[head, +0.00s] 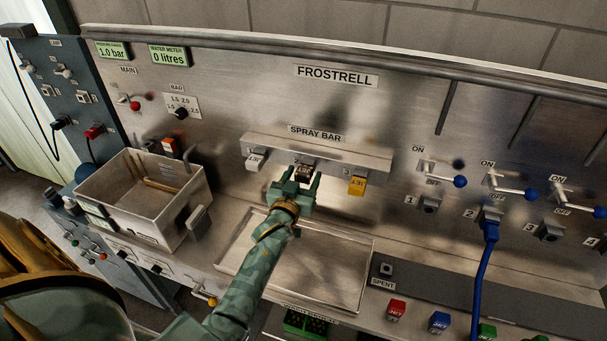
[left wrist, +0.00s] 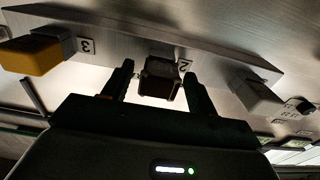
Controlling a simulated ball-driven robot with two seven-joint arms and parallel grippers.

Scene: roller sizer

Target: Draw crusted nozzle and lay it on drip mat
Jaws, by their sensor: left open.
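The crusted nozzle (head: 304,169) is a dark brown block in the middle place of the spray bar (head: 350,158). In the left wrist view the nozzle (left wrist: 160,78) sits beside the label 2, still against the bar. My left gripper (head: 296,182) is open below the bar. Its fingers (left wrist: 156,88) stand on either side of the nozzle, with gaps visible. A dark flat strip (head: 450,300) beside the SPENT label lies at the right; I cannot tell for sure that it is the drip mat. My right gripper is not in view.
A white nozzle (head: 255,158) and a yellow nozzle (head: 357,186) flank the middle place. An empty shallow tray (head: 345,290) lies below. A grey bin (head: 195,190) stands left. Blue-handled valves (head: 460,181) and a blue hose (head: 484,265) are at the right. Coloured blocks (head: 397,310) line the front.

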